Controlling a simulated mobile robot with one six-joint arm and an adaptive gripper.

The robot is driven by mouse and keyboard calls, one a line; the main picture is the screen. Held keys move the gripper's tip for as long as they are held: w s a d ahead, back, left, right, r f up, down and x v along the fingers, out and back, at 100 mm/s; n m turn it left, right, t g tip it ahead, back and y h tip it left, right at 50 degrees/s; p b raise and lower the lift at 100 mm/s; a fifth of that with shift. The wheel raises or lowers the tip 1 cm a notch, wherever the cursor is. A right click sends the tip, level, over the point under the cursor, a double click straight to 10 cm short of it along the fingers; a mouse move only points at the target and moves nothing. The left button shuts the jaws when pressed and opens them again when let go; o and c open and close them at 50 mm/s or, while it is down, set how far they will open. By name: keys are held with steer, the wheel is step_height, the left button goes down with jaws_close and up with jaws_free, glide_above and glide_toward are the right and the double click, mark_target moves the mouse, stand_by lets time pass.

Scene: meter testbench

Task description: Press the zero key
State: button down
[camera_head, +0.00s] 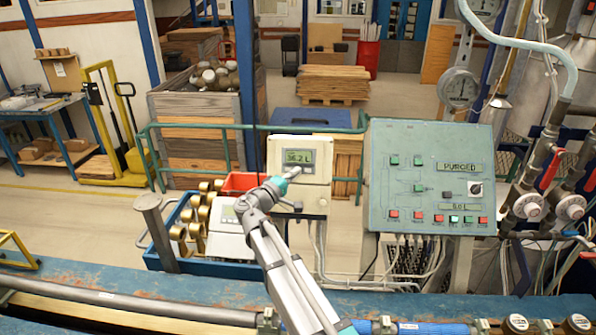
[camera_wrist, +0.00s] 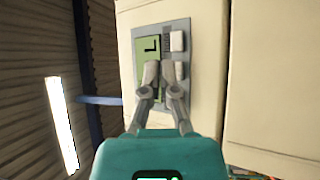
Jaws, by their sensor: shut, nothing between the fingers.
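A cream meter box (camera_head: 316,188) stands behind the blue bench in the head view. Its grey display (camera_head: 298,157) reads something like 56.2 L. In the wrist view the box face (camera_wrist: 205,100) shows turned on its side, with a green display (camera_wrist: 149,46) and light grey keys, one upper key (camera_wrist: 177,41) in plain sight. Another key (camera_wrist: 181,70) is partly hidden by a finger. No key label is readable, so I cannot tell which is zero. My gripper (camera_wrist: 159,72) is shut and empty, its fingertips over the display and key area; contact cannot be told. It also shows just below the display in the head view (camera_head: 296,173).
A green control panel (camera_head: 430,150) with buttons and a "PURGED" display stands to the right. A blue crate (camera_head: 205,266) with brass parts lies to the left. A green rail (camera_head: 215,127) runs behind the box. Pipes and red-handled valves stand at far right.

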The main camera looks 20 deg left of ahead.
steer(key=shift+w+a+f, duration=0.15)
steer(key=shift+w+f, duration=0.1)
steer(key=shift+w, duration=0.5)
stand_by(1.0)
steer(key=shift+s, duration=0.15)
steer(key=shift+s+d+r, duration=0.2)
steer(key=shift+s+r, duration=0.05)
steer(key=shift+s, duration=0.35)
steer(key=shift+s, duration=0.1)
stand_by(0.4)
steer(key=shift+s+d+r+p, duration=0.2)
steer(key=shift+s+r+p, duration=0.1)
steer(key=shift+s, duration=0.45)
steer(key=shift+s+d+r+p, duration=0.15)
steer(key=shift+s+r+p, duration=0.1)
steer(key=shift+s, duration=0.45)
steer(key=shift+s+d+r+p, duration=0.2)
steer(key=shift+s+r+p, duration=0.1)
steer(key=shift+s, duration=0.45)
steer(key=shift+s, duration=0.1)
steer(key=shift+s+d+r+p, duration=0.15)
steer(key=shift+s+r+p, duration=0.05)
steer(key=shift+s, duration=0.3)
steer(key=shift+s+d+r+p, duration=0.1)
steer(key=shift+s+r+p, duration=0.05)
steer(key=shift+s, duration=0.3)
stand_by(0.7)
